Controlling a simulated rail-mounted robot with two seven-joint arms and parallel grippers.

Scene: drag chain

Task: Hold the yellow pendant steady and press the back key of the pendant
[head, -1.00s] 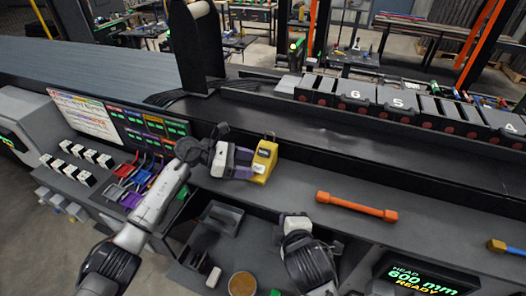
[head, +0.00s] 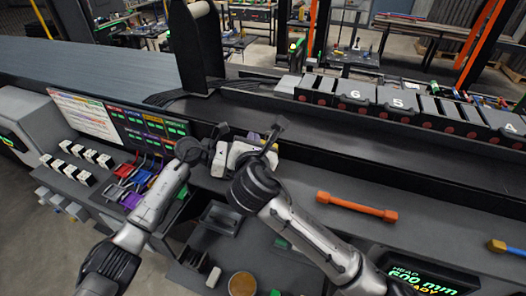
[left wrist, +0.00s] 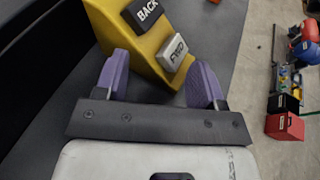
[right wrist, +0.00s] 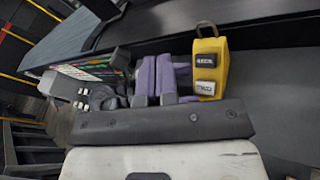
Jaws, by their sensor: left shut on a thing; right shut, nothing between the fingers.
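The yellow pendant (right wrist: 212,62) stands on the grey bench ledge, with a dark BACK key (right wrist: 206,59) above a light FWD key (right wrist: 205,88). The left wrist view shows the pendant (left wrist: 150,45) close up, between the purple fingers of my left gripper (left wrist: 158,80), which is shut on it. The BACK key (left wrist: 141,12) is uncovered there. My right gripper (right wrist: 155,78) is shut and empty, its fingers left of the keys in the right wrist view and apparently short of the pendant.
An orange bar (head: 355,206) lies on the ledge to the right. Left of the arms are a sloped panel (head: 120,125) and coloured connectors (head: 135,180). An open bin with a round brown item (head: 242,284) lies below. The ledge between pendant and bar is clear.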

